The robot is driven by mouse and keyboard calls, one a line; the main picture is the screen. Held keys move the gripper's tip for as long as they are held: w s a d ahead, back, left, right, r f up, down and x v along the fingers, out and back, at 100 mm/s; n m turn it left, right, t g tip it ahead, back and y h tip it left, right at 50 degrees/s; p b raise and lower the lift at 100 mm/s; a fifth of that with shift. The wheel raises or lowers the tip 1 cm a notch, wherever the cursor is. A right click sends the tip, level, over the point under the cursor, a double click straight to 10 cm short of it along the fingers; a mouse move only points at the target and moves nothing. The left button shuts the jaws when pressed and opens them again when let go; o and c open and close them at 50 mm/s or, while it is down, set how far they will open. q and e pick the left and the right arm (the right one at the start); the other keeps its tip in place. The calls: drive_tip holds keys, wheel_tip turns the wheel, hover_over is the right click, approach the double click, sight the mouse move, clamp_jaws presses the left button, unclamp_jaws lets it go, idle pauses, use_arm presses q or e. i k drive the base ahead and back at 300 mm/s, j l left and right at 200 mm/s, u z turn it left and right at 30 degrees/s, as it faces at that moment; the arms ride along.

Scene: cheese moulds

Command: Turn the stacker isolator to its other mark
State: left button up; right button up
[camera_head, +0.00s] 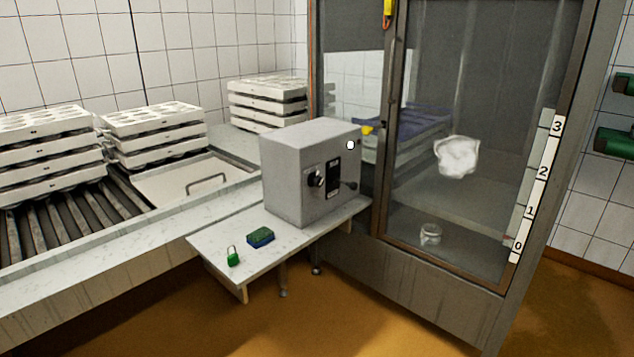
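The likely isolator is a black rotary knob (316,179) on the front of a grey metal box (290,172). A black plate (333,176) with small pale print is beside the knob. The knob's marks and exact pointing direction are too small to read. A small dark lever (351,186) sticks out from the box at the right of the plate. The box stands on a pale shelf (213,240). Neither of my grippers is in view.
A green padlock (233,257) and a blue-green block (260,237) lie on the shelf before the box. A glazed cabinet (440,270), marked 0 to 3, stands at right. Stacked white moulds (42,150) stand on rollers at left. Floor in front is clear.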

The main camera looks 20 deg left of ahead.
sight(314, 180)
drive_tip(key=i+u, duration=0.1)
drive_tip(key=u, duration=0.4)
drive_tip(key=i+l+u, duration=0.65)
drive_tip(key=i+l, duration=0.25)
drive_tip(key=l, duration=0.15)
